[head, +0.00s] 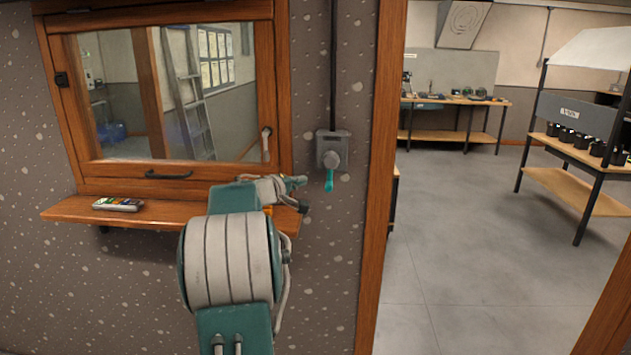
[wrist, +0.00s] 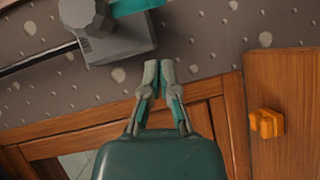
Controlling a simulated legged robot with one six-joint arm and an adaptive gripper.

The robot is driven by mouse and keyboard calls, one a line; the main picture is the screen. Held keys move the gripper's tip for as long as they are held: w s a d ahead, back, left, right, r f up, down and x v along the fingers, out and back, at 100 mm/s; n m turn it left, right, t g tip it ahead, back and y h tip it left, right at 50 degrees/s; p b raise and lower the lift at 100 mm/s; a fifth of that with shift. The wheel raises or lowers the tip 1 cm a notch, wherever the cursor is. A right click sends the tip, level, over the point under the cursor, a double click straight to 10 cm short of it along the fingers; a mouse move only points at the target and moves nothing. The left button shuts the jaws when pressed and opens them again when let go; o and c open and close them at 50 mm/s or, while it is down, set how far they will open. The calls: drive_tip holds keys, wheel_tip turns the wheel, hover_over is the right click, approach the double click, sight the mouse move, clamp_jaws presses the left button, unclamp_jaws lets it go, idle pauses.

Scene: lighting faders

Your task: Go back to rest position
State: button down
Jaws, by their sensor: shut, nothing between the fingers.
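My gripper (head: 297,182) is extended in front of the speckled wall, at the right end of the wooden window ledge (head: 68,213). Its two fingers are together and empty, as the wrist view shows (wrist: 159,68). A grey wall box (head: 332,140) with a round knob and a teal handle (head: 329,181) is just right of the fingertips in the head view. In the wrist view the box (wrist: 120,45) lies up and left of the fingers, with a gap between them.
A small device with coloured buttons (head: 118,204) lies on the ledge. An orange block (wrist: 267,123) is on the ledge near my gripper. A wooden-framed window (head: 170,180) is above. A doorway on the right opens onto clear grey floor (head: 465,250) with workbenches (head: 450,101) beyond.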

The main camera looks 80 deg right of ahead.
drive_tip(key=f+v, duration=0.1)
drive_tip(key=v, duration=0.7)
drive_tip(key=shift+a+r, duration=0.2)
drive_tip(key=shift+a, duration=0.1)
drive_tip(key=shift+w, duration=0.15)
drive_tip(key=w+a+f+n+t+y, duration=0.1)
drive_tip(key=w+a+f+t+y, duration=0.25)
drive_tip(key=a, duration=1.05)
drive_tip(key=w+a+n+t+y, duration=0.15)
drive_tip(key=w+a+t, duration=0.4)
drive_tip(key=a, duration=0.95)
drive_tip(key=s+a+f+n+t+y, duration=0.1)
drive_tip(key=a+f+y, duration=0.1)
drive_tip(key=a, duration=0.7)
drive_tip(key=s+a+f+n+t+y, duration=0.1)
drive_tip(key=a+y, duration=0.3)
drive_tip(key=a, duration=0.6)
drive_tip(key=s+a+f+n+t+y, duration=0.1)
drive_tip(key=a+f+n+y, duration=0.1)
drive_tip(key=a, duration=0.8)
drive_tip(key=shift+f+n+t+y, duration=0.35)
drive_tip(key=shift+f+t+y, duration=0.05)
drive_tip(key=shift+f+y, duration=0.55)
drive_tip(key=shift+s+r, duration=0.1)
